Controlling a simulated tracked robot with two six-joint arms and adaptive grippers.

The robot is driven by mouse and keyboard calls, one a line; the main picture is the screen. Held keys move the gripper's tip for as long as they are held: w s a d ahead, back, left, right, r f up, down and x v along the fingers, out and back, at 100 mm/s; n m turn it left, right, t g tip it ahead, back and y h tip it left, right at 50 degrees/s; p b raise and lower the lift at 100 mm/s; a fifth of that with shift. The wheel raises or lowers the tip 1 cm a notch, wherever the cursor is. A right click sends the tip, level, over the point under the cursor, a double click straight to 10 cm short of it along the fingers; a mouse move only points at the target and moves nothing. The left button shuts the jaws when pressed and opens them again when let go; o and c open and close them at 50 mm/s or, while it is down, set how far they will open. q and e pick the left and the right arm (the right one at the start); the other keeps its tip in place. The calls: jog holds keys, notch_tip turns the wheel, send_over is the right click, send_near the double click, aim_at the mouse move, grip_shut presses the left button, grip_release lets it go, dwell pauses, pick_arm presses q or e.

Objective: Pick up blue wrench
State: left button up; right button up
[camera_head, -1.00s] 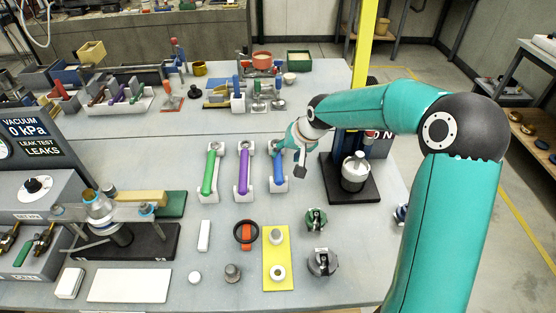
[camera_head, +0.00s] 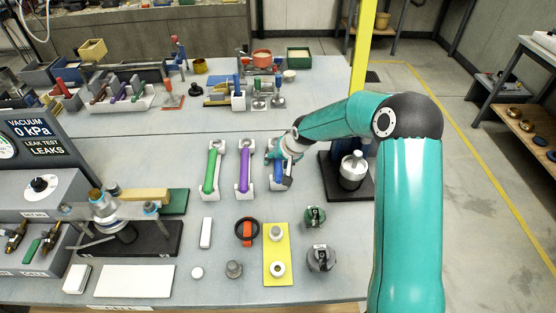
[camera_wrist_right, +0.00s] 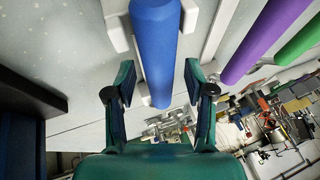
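The blue wrench (camera_head: 278,168) lies in a white holder, rightmost in a row with a green wrench (camera_head: 212,170) and a purple wrench (camera_head: 244,170). My right gripper (camera_head: 284,160) is over the blue wrench and hides part of it. In the right wrist view the blue wrench (camera_wrist_right: 155,45) runs between the two open fingers of the right gripper (camera_wrist_right: 158,92), with a gap visible on each side. White holder parts show beside it. My left gripper is not in view.
A black stand (camera_head: 349,182) with a metal cylinder stands just right of the wrenches. A yellow plate (camera_head: 277,265) with round parts and two clamp-like pieces lie nearer. A test rig (camera_head: 120,230) is at left. The bench strip behind the wrenches is clear.

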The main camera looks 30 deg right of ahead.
grip_shut()
jog(key=shift+r, duration=0.15)
jog(key=shift+r, duration=0.5)
notch_tip(320, 180, up, 19)
jog(key=b, duration=0.2)
jog(key=shift+f, duration=0.1)
jog(key=c, duration=0.7)
grip_release()
grip_shut()
